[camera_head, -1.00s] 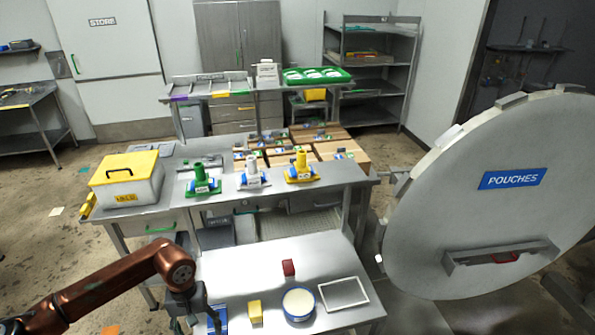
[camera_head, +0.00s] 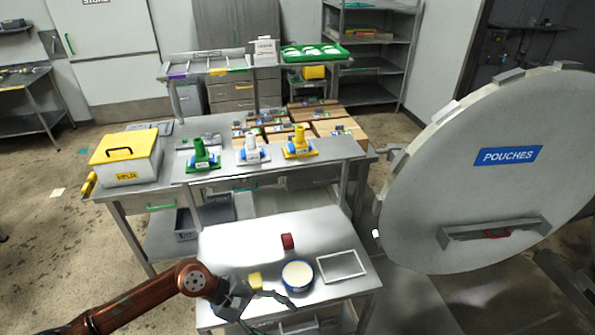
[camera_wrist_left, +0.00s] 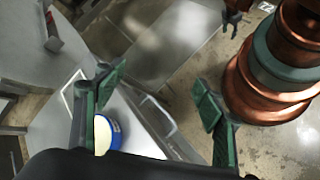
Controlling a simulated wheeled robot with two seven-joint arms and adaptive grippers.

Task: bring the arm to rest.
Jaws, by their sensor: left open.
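My left arm comes in low from the left in the head view. Its gripper (camera_head: 268,312) is open at the front edge of the low steel table (camera_head: 225,240), just in front of the yellow block. I see nothing between its fingers. In the left wrist view the two green-padded fingers (camera_wrist_left: 157,97) stand wide apart, with table edge and floor beyond them.
The table holds a yellow block (camera_head: 255,281), a red block (camera_head: 287,241), a round blue-rimmed tub (camera_head: 297,275) and a white rectangular frame (camera_head: 341,278). A large round door (camera_head: 470,190) stands to the right. Behind is a bench (camera_head: 335,152) with several coloured fixtures.

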